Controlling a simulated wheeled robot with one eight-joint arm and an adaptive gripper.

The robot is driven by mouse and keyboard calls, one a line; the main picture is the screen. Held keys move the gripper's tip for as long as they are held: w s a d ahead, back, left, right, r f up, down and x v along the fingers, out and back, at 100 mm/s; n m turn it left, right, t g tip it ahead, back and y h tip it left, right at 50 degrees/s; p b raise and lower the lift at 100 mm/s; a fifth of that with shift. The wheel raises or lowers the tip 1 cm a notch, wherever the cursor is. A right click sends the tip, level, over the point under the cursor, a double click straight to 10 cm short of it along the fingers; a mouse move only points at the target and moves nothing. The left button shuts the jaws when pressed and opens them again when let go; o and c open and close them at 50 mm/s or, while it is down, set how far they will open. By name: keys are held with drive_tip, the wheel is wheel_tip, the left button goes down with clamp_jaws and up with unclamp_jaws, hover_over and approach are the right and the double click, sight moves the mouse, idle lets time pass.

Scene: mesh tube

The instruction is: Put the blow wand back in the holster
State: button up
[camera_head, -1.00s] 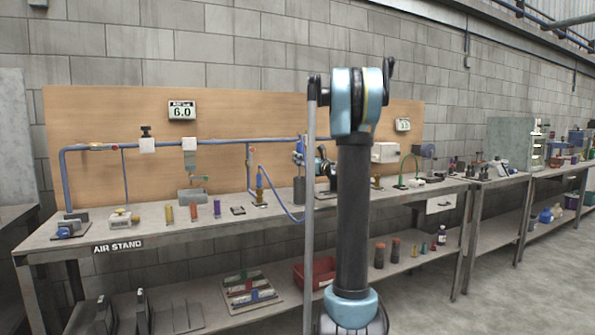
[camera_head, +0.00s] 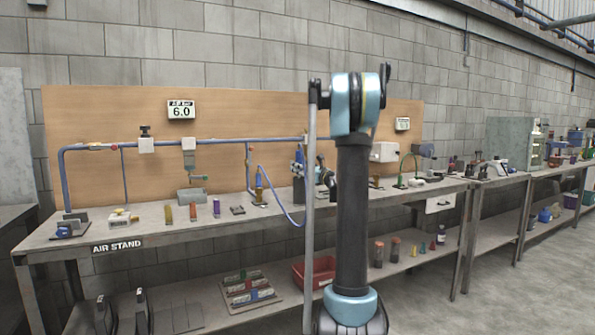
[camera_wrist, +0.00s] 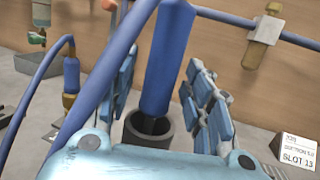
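The blow wand (camera_wrist: 168,60) is a blue cylinder, nearly upright between the fingers of my gripper (camera_wrist: 167,75) in the wrist view. Its lower end is at the mouth of the round dark grey holster (camera_wrist: 150,133), with a dark part reaching inside. The ridged blue fingers stand on either side, with gaps beside the wand's lower part, so the gripper looks open. In the head view the wand (camera_head: 298,166) stands above the holster (camera_head: 299,191) on the bench.
A blue hose (camera_wrist: 105,75) crosses close in front of the left finger. A blue-and-brass fitting (camera_wrist: 71,82) stands to the left and a SLOT 13 card (camera_wrist: 298,155) to the right. A horizontal blue pipe (camera_head: 210,142) runs along the backboard (camera_head: 230,115).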

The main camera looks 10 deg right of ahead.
drive_tip(key=shift+r, duration=0.1)
drive_tip(key=v, duration=1.2)
drive_tip(key=s+a+f+n+g+h, duration=0.1)
drive_tip(key=s+a+f+n+g, duration=0.45)
drive_tip(key=s+a+n, duration=0.4)
drive_tip(key=s+a+f+n+g+h, duration=0.1)
drive_tip(key=s+a+f+n+g, duration=0.4)
drive_tip(key=s, duration=0.7)
drive_tip(key=s+d+f+n+g+h, duration=0.2)
drive_tip(key=s+f+n, duration=0.5)
drive_tip(key=s, duration=0.5)
drive_tip(key=s+d+f+n+g+h, duration=0.2)
drive_tip(key=s+d+f+n+h, duration=0.2)
drive_tip(key=s, duration=0.9)
wheel_tip(320, 180, down, 6)
drive_tip(key=n+h, duration=0.2)
drive_tip(key=n, duration=0.2)
drive_tip(key=shift+d+h, duration=0.4)
